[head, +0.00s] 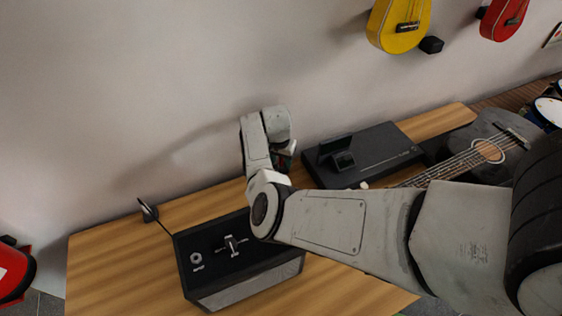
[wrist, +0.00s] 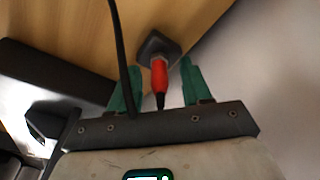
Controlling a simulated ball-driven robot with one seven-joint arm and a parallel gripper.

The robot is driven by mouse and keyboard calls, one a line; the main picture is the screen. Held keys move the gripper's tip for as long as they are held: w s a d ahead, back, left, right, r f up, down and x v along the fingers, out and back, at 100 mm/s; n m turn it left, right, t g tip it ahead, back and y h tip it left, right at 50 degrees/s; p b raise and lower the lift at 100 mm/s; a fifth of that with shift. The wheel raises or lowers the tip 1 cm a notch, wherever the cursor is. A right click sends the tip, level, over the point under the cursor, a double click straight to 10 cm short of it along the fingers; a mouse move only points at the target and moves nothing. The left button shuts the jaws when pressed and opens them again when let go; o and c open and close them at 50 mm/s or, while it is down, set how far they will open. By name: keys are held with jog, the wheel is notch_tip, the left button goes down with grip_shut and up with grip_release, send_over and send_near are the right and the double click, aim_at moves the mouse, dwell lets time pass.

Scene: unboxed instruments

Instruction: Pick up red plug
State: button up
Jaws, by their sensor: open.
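The red plug (wrist: 159,76) shows in the wrist view, with a black tip towards my gripper and its other end at a dark angular base (wrist: 152,42) on the wooden table. My gripper (wrist: 161,63) is open, with one green finger on each side of the plug. The plug lies between the fingers in the picture; I see gaps on both sides and no grip on it. In the head view my gripper is mostly hidden by my own arm, above the back of the table. The plug cannot be made out there.
A black cable (wrist: 119,45) runs close to the left finger. A black flat device (head: 378,154) lies right of my gripper. A black box with metal fittings (head: 215,262) stands at the front. The wall is close behind; an acoustic guitar (head: 468,160) lies right. Bare wood (head: 105,270) shows left.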

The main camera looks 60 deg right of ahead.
grip_shut()
dwell(0.3)
jog(key=shift+r, duration=0.1)
